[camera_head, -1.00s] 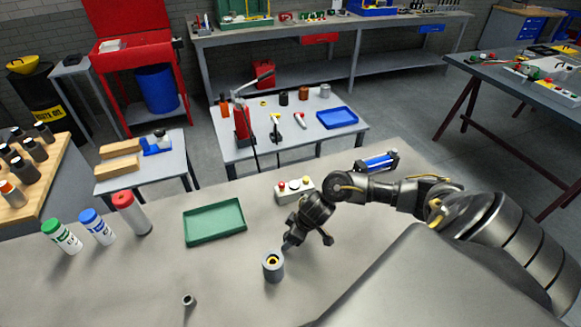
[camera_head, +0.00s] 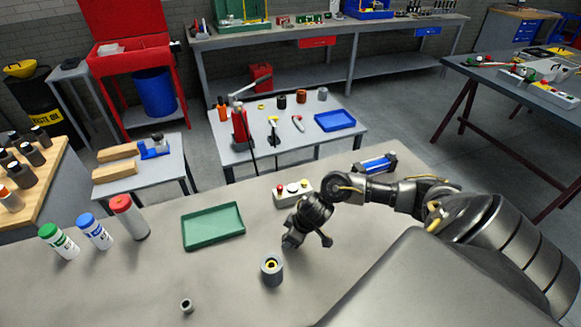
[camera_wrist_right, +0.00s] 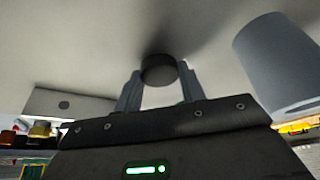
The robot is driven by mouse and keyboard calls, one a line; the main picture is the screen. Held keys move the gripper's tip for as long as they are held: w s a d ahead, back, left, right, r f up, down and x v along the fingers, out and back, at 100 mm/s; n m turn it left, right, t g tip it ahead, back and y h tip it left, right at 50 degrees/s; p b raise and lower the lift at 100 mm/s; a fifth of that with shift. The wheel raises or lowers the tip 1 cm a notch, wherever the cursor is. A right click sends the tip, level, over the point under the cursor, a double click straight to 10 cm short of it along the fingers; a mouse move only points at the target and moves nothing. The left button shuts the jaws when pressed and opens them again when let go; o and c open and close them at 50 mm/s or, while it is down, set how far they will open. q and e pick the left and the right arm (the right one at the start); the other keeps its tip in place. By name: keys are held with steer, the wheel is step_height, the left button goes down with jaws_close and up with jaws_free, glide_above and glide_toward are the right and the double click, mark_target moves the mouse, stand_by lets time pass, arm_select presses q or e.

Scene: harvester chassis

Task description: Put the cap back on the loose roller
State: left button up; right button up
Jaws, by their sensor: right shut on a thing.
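My right gripper (camera_head: 290,242) is low over the bench, just behind and right of the roller. In the right wrist view my right gripper (camera_wrist_right: 158,82) has its fingers shut on a dark round piece, which looks like the cap (camera_wrist_right: 158,68). The roller is beside the gripper, apart from it. The head view hides the held piece. My left gripper is not in view.
A green tray (camera_head: 213,243) lies left of the roller. A button box (camera_head: 293,192) stands behind my right gripper. A small grey ring-like part (camera_head: 186,306) is near the front. Several capped bottles (camera_head: 95,231) stand at left. The bench between tray and roller is clear.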

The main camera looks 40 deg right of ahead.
step_height(320, 180, up, 3)
steer(key=shift+s+r, duration=0.1)
steer(key=s+a+r+p, duration=0.2)
steer(key=s+r+p, duration=0.1)
steer(key=s+r, duration=0.6)
steer(key=s, duration=0.4)
steer(key=shift+s+a, duration=0.25)
steer(key=shift+s, duration=0.05)
